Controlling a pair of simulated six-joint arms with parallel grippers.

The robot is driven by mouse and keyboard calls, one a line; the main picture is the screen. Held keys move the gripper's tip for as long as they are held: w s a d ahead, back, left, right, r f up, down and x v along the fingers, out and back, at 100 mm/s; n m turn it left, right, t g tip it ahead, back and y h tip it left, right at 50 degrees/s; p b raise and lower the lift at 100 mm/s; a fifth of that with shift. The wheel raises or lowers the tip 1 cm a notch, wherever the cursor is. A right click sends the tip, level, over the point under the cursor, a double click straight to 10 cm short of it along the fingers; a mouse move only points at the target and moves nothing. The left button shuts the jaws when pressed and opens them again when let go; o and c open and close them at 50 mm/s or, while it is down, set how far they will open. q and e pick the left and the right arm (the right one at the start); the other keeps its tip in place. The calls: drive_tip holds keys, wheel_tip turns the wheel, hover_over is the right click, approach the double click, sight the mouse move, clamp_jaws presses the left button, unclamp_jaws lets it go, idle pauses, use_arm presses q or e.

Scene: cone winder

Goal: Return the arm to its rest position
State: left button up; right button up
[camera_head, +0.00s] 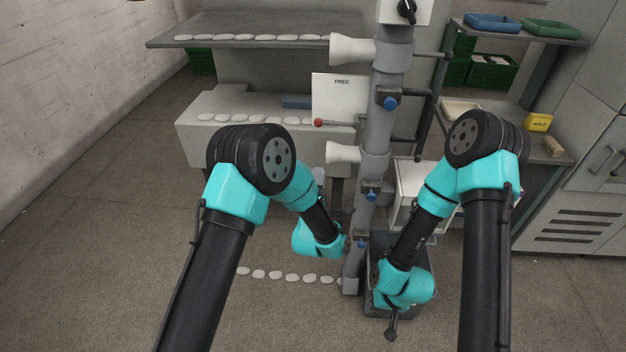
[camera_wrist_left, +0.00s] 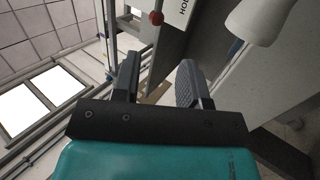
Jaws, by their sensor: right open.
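My left arm (camera_head: 228,195) comes in from the left and bends down toward the grey post, its turquoise wrist (camera_head: 315,240) low beside it. Its gripper is mostly hidden there. In the left wrist view my left gripper (camera_wrist_left: 157,65) has its two dark fingers apart with nothing held between them. My right arm (camera_head: 480,190) bends down and inward to a turquoise wrist over a dark bin. My right gripper (camera_head: 392,324) is open, small and dark, near the bin's front edge; I see nothing held in it.
The grey post (camera_head: 374,130) with white cones (camera_head: 351,50) stands between the arms. A dark bin (camera_head: 412,255) and a white box (camera_head: 408,180) are near the right wrist. A red-knobbed lever (camera_head: 318,122) sticks out left. Shelving stands right; floor at left is clear.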

use_arm(q)
drive_tip(key=shift+s+f, duration=0.2)
drive_tip(key=shift+s, duration=0.05)
idle(0.3)
drive_tip(key=s+a+f+m+g+y, duration=0.25)
drive_tip(key=a+f+m+g, duration=0.45)
drive_tip(key=a+f+g, duration=0.85)
drive_tip(key=s+a+f+m+g, duration=0.2)
drive_tip(key=s+a+f, duration=0.2)
drive_tip(key=s, duration=0.4)
drive_tip(key=s+a+f+m+g, duration=0.2)
drive_tip(key=s+a+f+g, duration=0.1)
drive_tip(key=s, duration=0.5)
drive_tip(key=s+a+f+m+g, duration=0.2)
drive_tip(key=s+a+f, duration=0.3)
drive_tip(key=s+a, duration=0.2)
drive_tip(key=shift+s+a+g, duration=0.35)
drive_tip(key=shift+s, duration=0.4)
drive_tip(key=shift+w+d+f, duration=0.1)
